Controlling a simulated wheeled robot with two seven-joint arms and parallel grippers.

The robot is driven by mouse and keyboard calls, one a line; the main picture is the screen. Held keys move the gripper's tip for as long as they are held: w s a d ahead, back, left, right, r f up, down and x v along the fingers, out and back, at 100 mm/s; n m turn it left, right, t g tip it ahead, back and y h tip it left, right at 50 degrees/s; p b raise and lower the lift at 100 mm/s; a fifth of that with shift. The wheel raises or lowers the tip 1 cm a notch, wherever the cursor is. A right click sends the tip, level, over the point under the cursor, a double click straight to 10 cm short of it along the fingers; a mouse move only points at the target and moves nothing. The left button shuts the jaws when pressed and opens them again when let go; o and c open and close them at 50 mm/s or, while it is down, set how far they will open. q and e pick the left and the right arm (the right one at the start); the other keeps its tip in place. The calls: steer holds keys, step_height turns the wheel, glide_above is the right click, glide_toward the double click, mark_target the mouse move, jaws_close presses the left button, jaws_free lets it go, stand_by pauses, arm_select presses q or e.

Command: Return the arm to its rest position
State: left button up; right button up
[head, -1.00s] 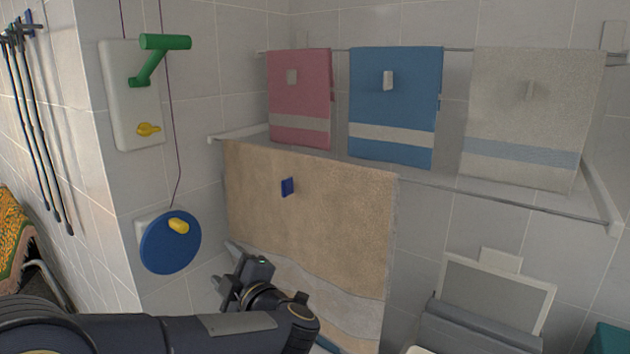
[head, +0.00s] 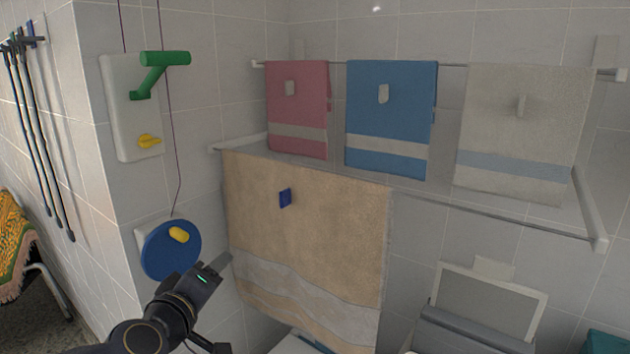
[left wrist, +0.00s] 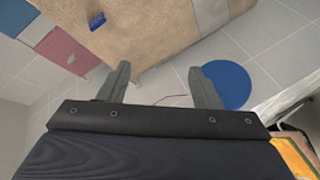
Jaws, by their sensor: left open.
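My left gripper (head: 217,265) is at the lower left of the head view, in front of the wall between the blue disc (head: 165,250) and the beige towel (head: 310,215). In the left wrist view its two fingers (left wrist: 160,84) are apart with nothing between them. The beige towel hangs from the lower rail and carries a small blue tag (head: 285,198). It also shows at the top of the left wrist view (left wrist: 165,28). The blue disc has a yellow knob (head: 179,235). My right gripper is in neither view.
A pink towel (head: 297,122), a blue towel (head: 390,128) and a pale grey towel (head: 520,130) hang from the upper rail. A white panel with a green handle (head: 165,59) is on the left wall. Several dark poles (head: 40,140) hang at far left. A grey lidded bin (head: 475,330) stands lower right.

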arm_select(q)
steer(key=s+a+f+m+g+p, duration=0.1)
steer(key=s+f+m+g, duration=0.2)
steer(key=s, duration=1)
steer(key=s+a+f+m+g+h+p, duration=0.1)
steer(key=s+f+m+g, duration=0.3)
steer(key=s, duration=0.9)
step_height(320, 180, down, 5)
steer(key=g, duration=0.3)
steer(key=shift+a+m+h, duration=0.3)
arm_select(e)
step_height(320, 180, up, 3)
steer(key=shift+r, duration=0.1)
arm_select(q)
steer(key=shift+f, duration=0.1)
